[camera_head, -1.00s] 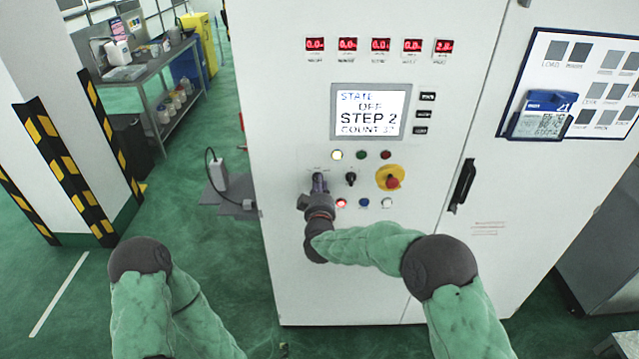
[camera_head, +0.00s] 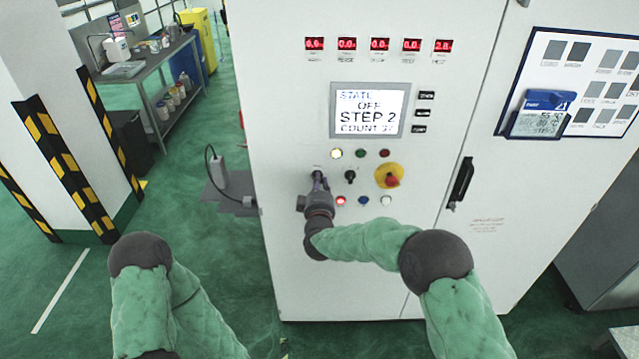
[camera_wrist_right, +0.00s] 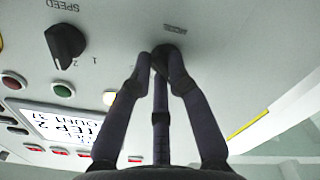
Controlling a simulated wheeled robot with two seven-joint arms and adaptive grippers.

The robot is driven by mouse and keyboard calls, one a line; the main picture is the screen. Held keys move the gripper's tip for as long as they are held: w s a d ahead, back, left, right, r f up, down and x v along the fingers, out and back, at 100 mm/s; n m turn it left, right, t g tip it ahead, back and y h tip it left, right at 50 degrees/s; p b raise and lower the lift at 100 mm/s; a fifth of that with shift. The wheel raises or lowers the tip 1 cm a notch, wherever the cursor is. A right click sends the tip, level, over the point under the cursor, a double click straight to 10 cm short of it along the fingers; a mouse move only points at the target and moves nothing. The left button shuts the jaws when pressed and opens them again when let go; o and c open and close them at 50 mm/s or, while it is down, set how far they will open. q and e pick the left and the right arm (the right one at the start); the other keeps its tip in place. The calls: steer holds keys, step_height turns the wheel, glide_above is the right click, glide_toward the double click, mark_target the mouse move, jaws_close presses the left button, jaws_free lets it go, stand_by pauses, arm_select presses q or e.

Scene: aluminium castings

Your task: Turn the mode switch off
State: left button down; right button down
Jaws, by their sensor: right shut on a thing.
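The mode switch (camera_head: 317,174) is a small dark knob at the left of the control row on the white cabinet. It is mostly hidden behind my right gripper (camera_head: 319,184). In the right wrist view, my right gripper (camera_wrist_right: 160,58) has its fingers closed around the dark switch (camera_wrist_right: 171,54). The screen (camera_head: 369,110) above reads STATE OFF, STEP 2 and a count. My left arm shows at the lower left, but its gripper is out of frame.
A similar black knob (camera_head: 350,176) marked SPEED sits just right of the switch; it also shows in the wrist view (camera_wrist_right: 65,46). A workbench (camera_head: 150,70) stands far left.

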steer(key=c, duration=1.2)
jaws_free()
steer(key=s, duration=1.2)
